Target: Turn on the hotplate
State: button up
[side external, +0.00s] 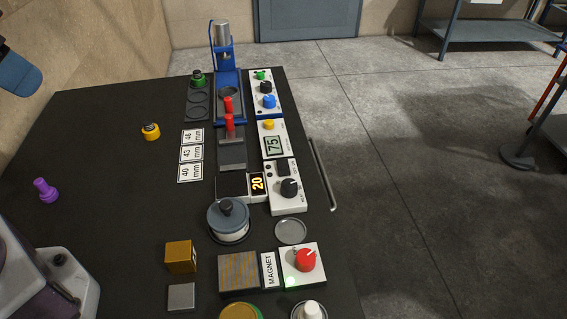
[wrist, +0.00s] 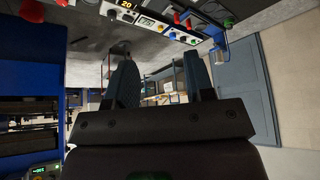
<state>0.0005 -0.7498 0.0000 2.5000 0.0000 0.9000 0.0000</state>
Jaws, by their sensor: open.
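The hotplate (side external: 231,186) appears to be the dark square plate left of the orange "20" display (side external: 258,184). A white control box (side external: 285,203) beside them carries a black knob (side external: 289,188) and a dark switch (side external: 283,168). In the wrist view, the "20" display (wrist: 127,4) and the box's black knob (wrist: 112,13) show at the top edge. My gripper (wrist: 158,58) is open and empty, its fingers apart, with no contact on the box. My gripper is not clearly seen in the side view.
A "75" display unit (side external: 274,145) and a box with coloured knobs (side external: 265,94) stand behind. A lidded pot (side external: 229,222) and a magnet box with a red knob (side external: 304,263) are in front. A blue press (side external: 227,82) stands at the back. The table's left side is mostly free.

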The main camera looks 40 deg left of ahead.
jog(key=shift+w+f, duration=0.1)
jog(key=shift+f, duration=0.15)
jog(key=c, duration=0.3)
jog(key=shift+w+d+f+g, duration=0.25)
jog(key=shift+w+f+g, duration=0.3)
jog(key=shift+f+g, duration=0.25)
grip_shut()
jog(key=w+d+f+m, duration=0.3)
jog(key=w+d+f, duration=0.1)
jog(key=w, duration=0.5)
jog(key=w+d+f+m+h, duration=0.1)
jog(key=w+d+f+m, duration=0.2)
jog(key=w+f, duration=0.3)
jog(key=w+d+f+m+g+h, duration=0.1)
jog(key=w+d+f+m, duration=0.2)
jog(key=w, duration=1.1)
notch_tip(320, 180, down, 2)
jog(key=d, duration=0.2)
jog(key=shift+w+d, duration=0.15)
jog(key=shift+d, duration=0.15)
jog(key=shift+f, duration=0.1)
